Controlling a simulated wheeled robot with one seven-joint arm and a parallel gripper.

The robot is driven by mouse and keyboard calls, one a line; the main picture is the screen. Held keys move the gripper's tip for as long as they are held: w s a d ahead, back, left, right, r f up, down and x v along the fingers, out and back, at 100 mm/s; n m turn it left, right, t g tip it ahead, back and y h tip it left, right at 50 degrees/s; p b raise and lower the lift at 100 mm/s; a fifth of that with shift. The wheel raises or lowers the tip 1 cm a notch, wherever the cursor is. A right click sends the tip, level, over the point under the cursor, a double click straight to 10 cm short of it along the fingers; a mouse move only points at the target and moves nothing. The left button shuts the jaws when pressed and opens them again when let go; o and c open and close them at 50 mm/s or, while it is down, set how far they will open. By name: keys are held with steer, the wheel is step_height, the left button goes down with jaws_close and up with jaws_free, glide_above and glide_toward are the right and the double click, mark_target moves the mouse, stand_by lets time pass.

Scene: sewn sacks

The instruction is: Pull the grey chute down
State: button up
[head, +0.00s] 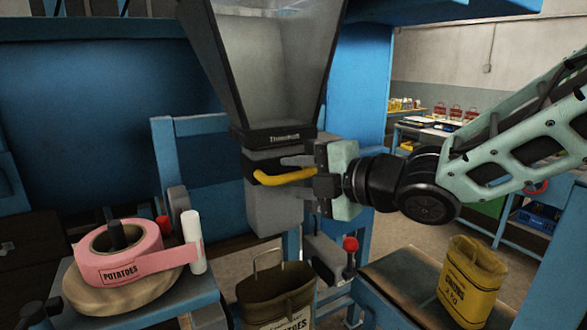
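The grey chute (272,208) hangs under the clear-sided hopper (275,60), above an open dark sack. A curved yellow handle (284,177) sticks out from the chute's front. My gripper (310,174) comes in from the right at the handle's right end. Its fingers look spread, one above and one below the handle. I cannot see any firm contact with the handle. The gripper's body hides the chute's right edge.
The dark sack (275,290) with a wire loop stands below the chute. A red-knobbed lever (350,245) is beside it. A yellow sack (470,283) stands on a platform at right. A pink label roll (118,255) and white cylinder (193,242) are at left.

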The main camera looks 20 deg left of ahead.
steer(key=shift+w+a+f, duration=0.1)
steer(key=shift+a, duration=0.3)
jaws_close()
steer(key=shift+f, duration=0.1)
step_height(320, 180, down, 16)
steer(key=b, duration=1.8)
steer(key=shift+f, duration=0.2)
jaws_free()
steer(key=shift+f, duration=0.1)
